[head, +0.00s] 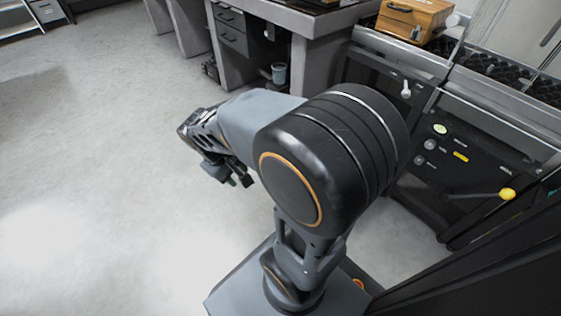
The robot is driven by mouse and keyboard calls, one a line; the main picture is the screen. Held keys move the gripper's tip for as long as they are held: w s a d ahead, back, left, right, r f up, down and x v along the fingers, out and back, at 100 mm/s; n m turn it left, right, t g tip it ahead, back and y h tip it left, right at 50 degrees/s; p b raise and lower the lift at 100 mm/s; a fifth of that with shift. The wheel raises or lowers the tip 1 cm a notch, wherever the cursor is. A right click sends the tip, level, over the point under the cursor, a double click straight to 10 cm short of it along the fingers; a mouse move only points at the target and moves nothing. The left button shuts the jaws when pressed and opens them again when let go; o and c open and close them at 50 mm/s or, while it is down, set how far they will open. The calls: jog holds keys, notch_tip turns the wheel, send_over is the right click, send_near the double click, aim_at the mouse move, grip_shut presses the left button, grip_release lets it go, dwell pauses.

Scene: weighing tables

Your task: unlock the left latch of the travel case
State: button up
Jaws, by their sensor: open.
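A brown wooden case (428,17), which looks like the travel case, sits at the top right on the equipment by the wall. A dark handle and small dark fittings show on its front. They are too small to tell which is the left latch or how it stands. My gripper (239,181) hangs over the open floor left of centre, at the end of my bent arm. It is open and nothing shows between its fingers. It is well apart from the case.
A grey table (300,18) with drawers stands at the top centre, left of the case. A dark machine panel (445,160) with a yellow knob (507,194) and a white lever stands at the right. A small bin (279,73) is under the table. The floor (90,170) at left is clear.

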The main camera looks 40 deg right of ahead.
jog(key=w+d+f+n+g+h+p, duration=0.1)
jog(key=w+d+f+n+g+h, duration=0.55)
jog(key=d+f, duration=0.45)
jog(key=w+d+f+n+t+h+p, duration=0.1)
jog(key=d+f+n+t+h, duration=0.25)
jog(key=f, duration=0.45)
jog(key=w+d+f+n+t+h, duration=0.1)
jog(key=d+f+n+t+h, duration=0.15)
jog(key=f+n+h, duration=0.4)
jog(key=d+m+y+b, duration=0.1)
jog(key=d+b, duration=0.2)
jog(key=d, duration=0.9)
jog(key=shift+s+d+f, duration=0.15)
jog(key=shift+s+f, duration=0.2)
jog(key=shift+f, duration=0.1)
grip_shut()
